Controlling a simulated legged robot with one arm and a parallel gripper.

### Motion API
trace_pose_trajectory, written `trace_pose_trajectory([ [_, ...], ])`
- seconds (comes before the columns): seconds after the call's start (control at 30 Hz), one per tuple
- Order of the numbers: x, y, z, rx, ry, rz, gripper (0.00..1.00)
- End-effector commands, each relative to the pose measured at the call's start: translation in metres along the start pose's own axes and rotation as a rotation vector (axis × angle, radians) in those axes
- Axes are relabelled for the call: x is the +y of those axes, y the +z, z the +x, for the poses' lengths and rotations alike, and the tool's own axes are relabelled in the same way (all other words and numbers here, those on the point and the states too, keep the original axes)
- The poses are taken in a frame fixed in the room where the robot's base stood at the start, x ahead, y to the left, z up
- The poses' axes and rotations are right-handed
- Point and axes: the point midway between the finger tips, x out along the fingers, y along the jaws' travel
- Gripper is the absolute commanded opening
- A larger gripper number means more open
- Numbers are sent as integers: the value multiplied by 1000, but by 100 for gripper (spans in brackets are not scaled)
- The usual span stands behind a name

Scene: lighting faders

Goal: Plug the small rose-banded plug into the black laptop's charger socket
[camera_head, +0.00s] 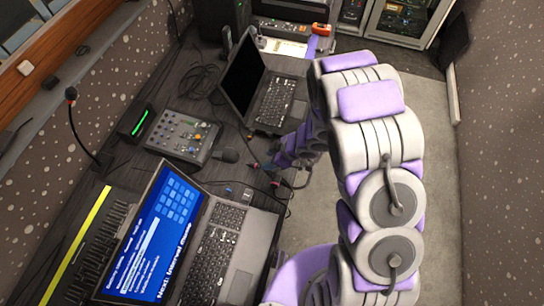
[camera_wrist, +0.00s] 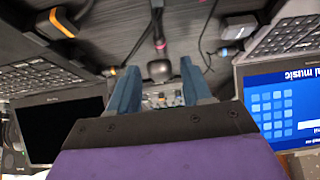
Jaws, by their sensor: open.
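The black laptop (camera_head: 243,80) stands open with a dark screen at the upper middle of the desk. Its dark screen (camera_wrist: 58,128) also shows at left in the wrist view. I cannot make out its charger socket. A rose-banded plug (camera_wrist: 160,46) on a dark cable lies on the desk in the wrist view, just past the gap between my fingertips. My gripper (camera_wrist: 158,66) is open, with nothing visibly held. In the head view my gripper (camera_head: 280,160) is partly hidden by my arm, near small reddish-banded plugs whose individual identities are unclear.
A blue-screen laptop (camera_head: 155,235) stands at the front. Loose cables cross the desk.

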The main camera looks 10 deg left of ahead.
Motion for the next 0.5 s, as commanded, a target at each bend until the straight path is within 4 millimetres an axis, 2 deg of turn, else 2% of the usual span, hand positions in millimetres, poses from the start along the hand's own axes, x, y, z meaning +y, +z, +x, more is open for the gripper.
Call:
trace_pose_trajectory([
  [0.3,1,3,44,0,1,-3,49],
  [0.5,0,1,65,-3,1,0,49],
])
